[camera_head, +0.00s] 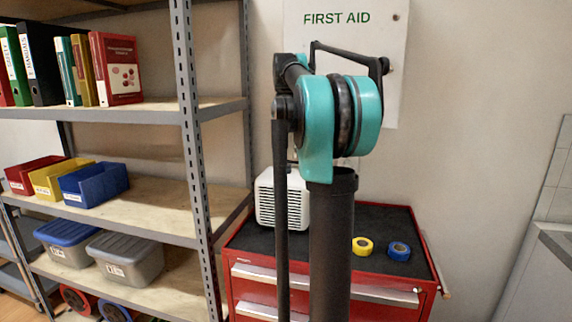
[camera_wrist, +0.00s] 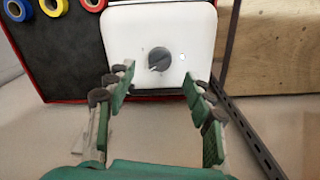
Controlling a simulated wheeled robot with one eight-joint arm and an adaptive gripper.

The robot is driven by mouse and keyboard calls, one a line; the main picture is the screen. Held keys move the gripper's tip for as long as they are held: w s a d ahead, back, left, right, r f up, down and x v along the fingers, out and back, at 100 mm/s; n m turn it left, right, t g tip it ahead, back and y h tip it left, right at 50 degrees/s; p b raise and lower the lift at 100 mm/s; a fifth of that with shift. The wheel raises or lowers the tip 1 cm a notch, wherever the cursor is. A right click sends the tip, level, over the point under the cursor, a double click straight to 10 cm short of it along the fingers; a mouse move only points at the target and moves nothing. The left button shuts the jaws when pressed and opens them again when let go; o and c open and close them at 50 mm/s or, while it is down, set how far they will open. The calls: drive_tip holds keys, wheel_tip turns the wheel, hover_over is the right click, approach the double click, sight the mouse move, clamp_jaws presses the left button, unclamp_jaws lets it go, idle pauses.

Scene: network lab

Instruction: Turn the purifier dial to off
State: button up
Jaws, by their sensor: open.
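The purifier is a white box (camera_head: 268,200) with a slatted side, standing on the red tool cabinet (camera_head: 330,275) behind my arm in the head view. In the wrist view the purifier's white face (camera_wrist: 125,40) shows a dark round dial (camera_wrist: 159,59) with a pointer line toward the lower left. A small light mark sits right of the dial. My gripper (camera_wrist: 158,78) is open and empty, its green fingers on either side of the dial in the picture. I cannot tell how far the tips are from the face. In the head view the gripper is hidden behind my arm.
Yellow tape (camera_head: 362,246) and blue tape (camera_head: 399,251) lie on the cabinet's black top; a red roll (camera_wrist: 95,3) also shows in the wrist view. A metal shelf (camera_head: 190,150) with bins and binders stands at left. A first aid panel (camera_head: 345,40) is on the wall.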

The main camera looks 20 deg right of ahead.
sight(286, 168)
drive_tip(key=shift+f, duration=2.55)
drive_tip(key=shift+c, duration=0.5)
drive_tip(key=c, duration=1.1)
drive_tip(key=shift+o, duration=0.2)
drive_tip(key=n, duration=0.5)
drive_tip(key=shift+n, duration=0.3)
drive_tip(key=n, duration=0.5)
drive_tip(key=shift+n, duration=0.7)
